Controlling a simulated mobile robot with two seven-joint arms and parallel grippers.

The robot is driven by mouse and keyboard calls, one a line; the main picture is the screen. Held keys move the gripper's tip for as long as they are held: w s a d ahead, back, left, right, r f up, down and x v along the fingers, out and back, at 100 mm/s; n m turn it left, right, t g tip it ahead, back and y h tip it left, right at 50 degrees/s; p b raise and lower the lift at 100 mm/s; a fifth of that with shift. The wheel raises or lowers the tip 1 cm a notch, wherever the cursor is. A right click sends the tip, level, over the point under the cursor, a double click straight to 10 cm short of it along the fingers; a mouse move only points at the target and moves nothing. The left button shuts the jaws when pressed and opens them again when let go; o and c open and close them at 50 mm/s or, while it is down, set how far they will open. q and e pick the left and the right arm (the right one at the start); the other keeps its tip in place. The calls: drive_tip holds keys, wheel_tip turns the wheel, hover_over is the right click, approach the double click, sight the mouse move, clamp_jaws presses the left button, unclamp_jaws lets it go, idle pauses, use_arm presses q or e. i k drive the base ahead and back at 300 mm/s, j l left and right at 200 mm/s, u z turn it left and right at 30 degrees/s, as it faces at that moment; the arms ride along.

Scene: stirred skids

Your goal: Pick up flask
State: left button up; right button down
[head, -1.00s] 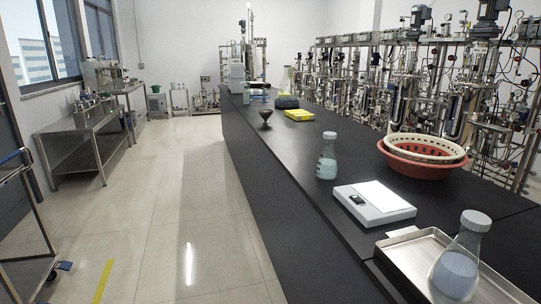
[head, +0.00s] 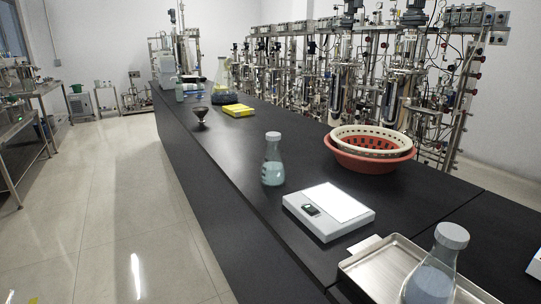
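A capped flask (head: 273,163) with pale blue contents stands upright on the black bench, left of the white scale. A second, larger-looking capped flask (head: 432,272) with pale blue contents stands in the metal tray at the lower right; its bottom is cut off by the picture edge. A third, yellowish flask (head: 222,78) stands far down the bench, partly hidden by a dark blue object. Neither of my grippers shows in the head view.
The black bench (head: 235,160) runs away to the back. On it are a white scale (head: 328,211), a metal tray (head: 379,264), red and cream baskets (head: 369,160), a yellow box (head: 238,110) and a dark funnel-shaped object (head: 201,118). Open floor (head: 120,215) lies left.

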sight(273, 174)
drive_tip(key=i+j+z, duration=0.1)
drive_tip(key=z, duration=0.65)
drive_tip(key=i+j+z, duration=0.1)
drive_tip(key=z, duration=0.25)
drive_tip(key=j+z, duration=0.3)
drive_tip(key=j, duration=0.15)
drive_tip(key=i+j+z, duration=0.1)
drive_tip(key=j+z, duration=0.15)
drive_tip(key=j, duration=0.25)
drive_tip(key=j+z, duration=0.2)
drive_tip(key=j, duration=1.4)
